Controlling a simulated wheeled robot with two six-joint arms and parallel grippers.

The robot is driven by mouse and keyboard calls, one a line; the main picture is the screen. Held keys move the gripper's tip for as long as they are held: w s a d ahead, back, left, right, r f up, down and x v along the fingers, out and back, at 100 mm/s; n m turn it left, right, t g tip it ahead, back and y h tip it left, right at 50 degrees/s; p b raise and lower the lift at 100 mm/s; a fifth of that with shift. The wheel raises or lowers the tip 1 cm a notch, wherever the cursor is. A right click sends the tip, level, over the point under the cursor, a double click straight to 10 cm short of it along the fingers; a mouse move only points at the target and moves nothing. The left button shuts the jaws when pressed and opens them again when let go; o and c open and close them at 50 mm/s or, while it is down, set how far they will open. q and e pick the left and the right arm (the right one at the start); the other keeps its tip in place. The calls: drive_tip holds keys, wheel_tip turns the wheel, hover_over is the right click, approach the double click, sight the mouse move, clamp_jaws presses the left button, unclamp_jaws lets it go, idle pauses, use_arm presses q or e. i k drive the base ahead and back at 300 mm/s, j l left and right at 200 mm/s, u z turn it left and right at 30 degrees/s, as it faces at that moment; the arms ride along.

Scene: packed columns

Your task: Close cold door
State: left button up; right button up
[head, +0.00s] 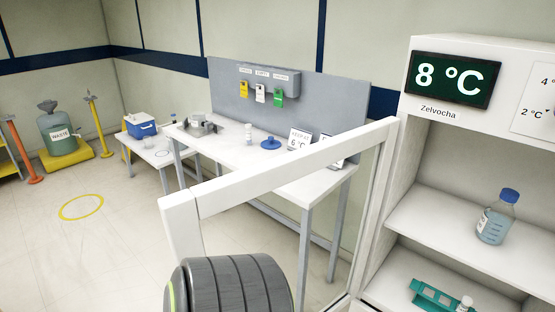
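The cold cabinet (405,185) stands at the right with a display reading 8 °C. Its door (290,160) has a white frame around a clear middle and stands wide open. The door's hinge side is by the cabinet's left edge, and its free edge (182,222) reaches toward the lower middle of the view. Neither of my grippers shows. A dark ribbed part, seemingly of my own arm, is at the bottom by the door's free edge; I cannot tell whether it touches the door.
A blue-capped bottle (495,220) stands on a cabinet shelf, with a teal rack (440,298) below. Behind the door is a white bench (240,158) with small items. A low table (158,152) holds a blue cooler (140,125). The floor at left is clear up to the waste container (58,130).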

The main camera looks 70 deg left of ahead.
sight(182, 213)
drive_tip(key=k+j, duration=0.3)
drive_tip(key=k, duration=0.15)
drive_tip(key=k+j, duration=0.35)
drive_tip(key=k, duration=0.15)
